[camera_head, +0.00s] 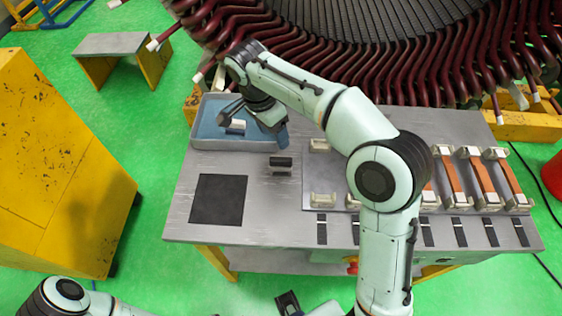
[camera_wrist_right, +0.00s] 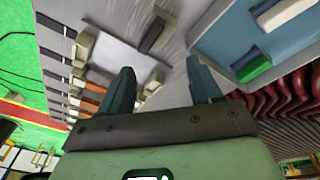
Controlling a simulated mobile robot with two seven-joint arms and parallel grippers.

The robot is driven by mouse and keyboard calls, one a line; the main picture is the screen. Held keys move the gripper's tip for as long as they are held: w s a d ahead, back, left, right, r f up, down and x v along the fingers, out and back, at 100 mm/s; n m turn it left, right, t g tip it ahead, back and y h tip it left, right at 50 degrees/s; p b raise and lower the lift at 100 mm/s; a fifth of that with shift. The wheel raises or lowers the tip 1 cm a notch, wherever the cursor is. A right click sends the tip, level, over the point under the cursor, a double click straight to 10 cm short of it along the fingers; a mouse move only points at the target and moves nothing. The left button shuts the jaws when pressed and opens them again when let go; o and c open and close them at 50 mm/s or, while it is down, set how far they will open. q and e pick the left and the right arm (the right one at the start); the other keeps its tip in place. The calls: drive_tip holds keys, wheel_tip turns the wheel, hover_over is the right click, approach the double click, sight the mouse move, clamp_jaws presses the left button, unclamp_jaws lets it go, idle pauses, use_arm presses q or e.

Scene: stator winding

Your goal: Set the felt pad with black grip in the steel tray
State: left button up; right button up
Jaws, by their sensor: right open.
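The felt pad with black grip (camera_head: 281,164) stands on the grey bench top, just in front of the tray's right end. It has a black bar on top of a pale base. In the right wrist view the black grip (camera_wrist_right: 153,35) shows beyond the fingers. The steel tray (camera_head: 205,143), with a blue-grey inside, sits at the bench's back left. It also shows in the right wrist view (camera_wrist_right: 205,47). My right gripper (camera_head: 257,124) is open and empty over the tray's right part, apart from the pad. A dark piece of my left arm's end (camera_head: 288,303) shows at the bottom edge; its jaws are unclear.
A white block (camera_wrist_right: 283,12) and a green block (camera_wrist_right: 253,69) lie in the tray. A black mat (camera_head: 218,199) lies front left. Orange strips in pale holders (camera_head: 480,180) fill the right side. The large wound stator (camera_head: 370,50) stands close behind the bench.

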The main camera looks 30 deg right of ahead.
sight(281, 162)
drive_tip(key=f+m+b, duration=0.1)
drive_tip(key=f+m, duration=0.1)
drive_tip(key=m, duration=0.1)
drive_tip(key=f+m+g+h+b, duration=0.1)
drive_tip(key=f+m, duration=0.1)
drive_tip(key=m, duration=0.1)
drive_tip(key=f+m+b, duration=0.1)
drive_tip(key=f+m, duration=0.1)
drive_tip(key=shift+s+a+m+g+h, duration=0.15)
drive_tip(key=shift+a+m+g+h, duration=0.05)
drive_tip(key=shift+m+g+h, duration=0.2)
drive_tip(key=shift+b+x, duration=0.65)
drive_tip(key=shift+x, duration=2.55)
use_arm(q)
drive_tip(key=f, duration=0.1)
drive_tip(key=s+f, duration=0.1)
drive_tip(key=f, duration=0.2)
drive_tip(key=shift+s+f, duration=0.3)
drive_tip(key=shift+f, duration=0.1)
use_arm(e)
drive_tip(key=shift+a, duration=0.2)
drive_tip(key=c, duration=0.9)
